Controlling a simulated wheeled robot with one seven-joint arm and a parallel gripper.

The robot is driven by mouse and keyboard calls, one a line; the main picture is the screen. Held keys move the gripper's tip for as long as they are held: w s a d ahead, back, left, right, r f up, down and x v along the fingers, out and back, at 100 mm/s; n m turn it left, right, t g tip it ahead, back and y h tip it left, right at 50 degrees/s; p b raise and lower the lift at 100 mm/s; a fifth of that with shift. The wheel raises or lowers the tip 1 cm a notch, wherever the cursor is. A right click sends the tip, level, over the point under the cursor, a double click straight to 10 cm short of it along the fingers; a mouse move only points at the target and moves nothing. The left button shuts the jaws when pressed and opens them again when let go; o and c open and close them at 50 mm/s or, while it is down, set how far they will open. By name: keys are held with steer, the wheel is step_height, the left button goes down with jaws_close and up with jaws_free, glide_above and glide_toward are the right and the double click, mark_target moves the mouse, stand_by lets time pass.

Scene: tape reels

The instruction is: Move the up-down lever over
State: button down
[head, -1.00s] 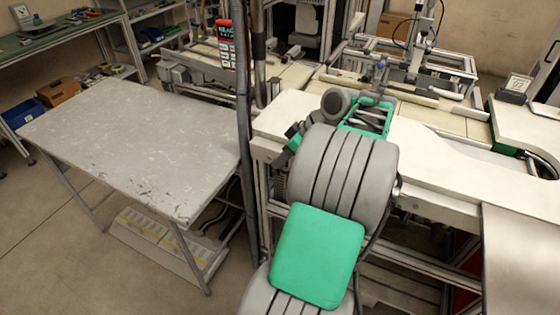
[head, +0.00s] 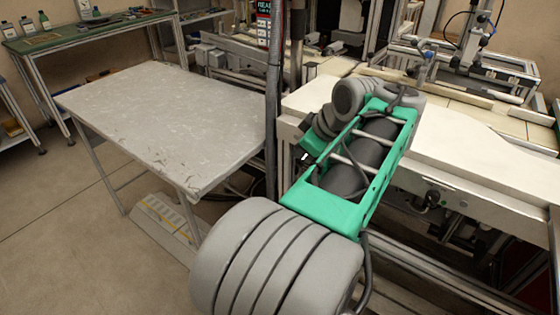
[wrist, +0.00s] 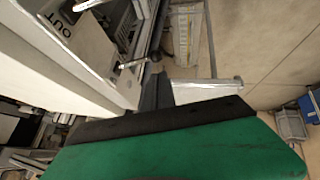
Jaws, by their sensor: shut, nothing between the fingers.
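In the wrist view a light rod (wrist: 134,64), which looks like the lever, sticks out of the machine's side beside a panel marked OUT (wrist: 69,12). Its end is close to the fingertips; I cannot tell whether they touch. My gripper (wrist: 154,68) is shut, its dark fingers together and empty, pointing up the wrist picture. In the head view my arm covers most of this part of the machine, and the gripper is not clearly visible. I cannot make out the lever's position or travel there.
A scuffed grey table (head: 170,120) stands left of the machine, with a dark upright post (head: 273,110) between them. The machine's white top (head: 480,150) lies right of my arm. Open floor (head: 50,230) is at the left front.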

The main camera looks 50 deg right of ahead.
steer(key=shift+d+r+p, duration=0.1)
steer(key=shift+r+p, duration=0.8)
steer(key=shift+p, duration=0.55)
steer(key=s+a+r+p, duration=0.5)
steer(key=r, duration=0.5)
steer(key=shift+s+a+r, duration=0.15)
steer(key=shift+a+r, duration=0.15)
steer(key=shift+a, duration=0.1)
